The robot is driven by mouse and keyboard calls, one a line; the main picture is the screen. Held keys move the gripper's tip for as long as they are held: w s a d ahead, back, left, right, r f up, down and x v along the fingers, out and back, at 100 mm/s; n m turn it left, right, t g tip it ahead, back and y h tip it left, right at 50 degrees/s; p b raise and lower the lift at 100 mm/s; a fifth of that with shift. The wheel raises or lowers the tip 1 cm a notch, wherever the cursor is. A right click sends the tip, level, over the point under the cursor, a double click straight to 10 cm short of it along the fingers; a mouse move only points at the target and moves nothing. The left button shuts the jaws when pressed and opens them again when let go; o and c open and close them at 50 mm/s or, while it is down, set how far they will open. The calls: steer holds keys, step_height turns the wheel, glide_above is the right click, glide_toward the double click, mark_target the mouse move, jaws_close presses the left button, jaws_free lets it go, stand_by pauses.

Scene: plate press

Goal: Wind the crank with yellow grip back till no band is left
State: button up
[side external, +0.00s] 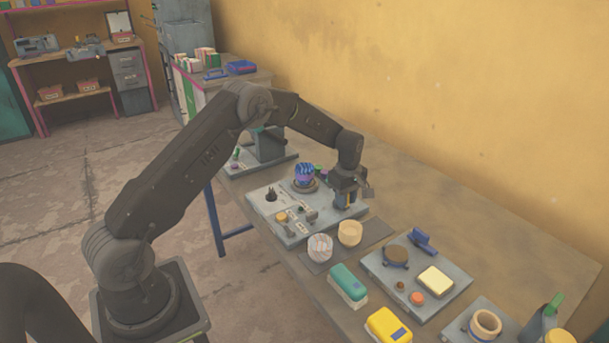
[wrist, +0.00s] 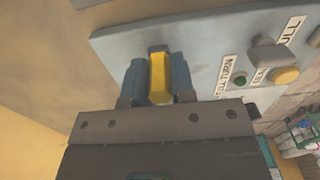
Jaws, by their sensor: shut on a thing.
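The yellow grip (wrist: 159,77) of the crank sits between the two fingers of my gripper (wrist: 158,82) in the wrist view, and my gripper is shut on it. In the side external view my gripper (side external: 346,200) is over the right end of the grey press plate (side external: 285,231). A little yellow shows between its fingers there. The crank's arm and pivot are hidden by my gripper. I cannot make out a band beside the crank in either view.
The plate also carries a blue and purple striped piece (side external: 305,174), a black knob (side external: 271,195) and a yellow button (side external: 281,217). A second plate (side external: 443,301) with several parts is at the right. Bare table lies towards the wall.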

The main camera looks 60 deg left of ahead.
steer(key=shift+w+a, duration=0.15)
steer(key=shift+w, duration=0.45)
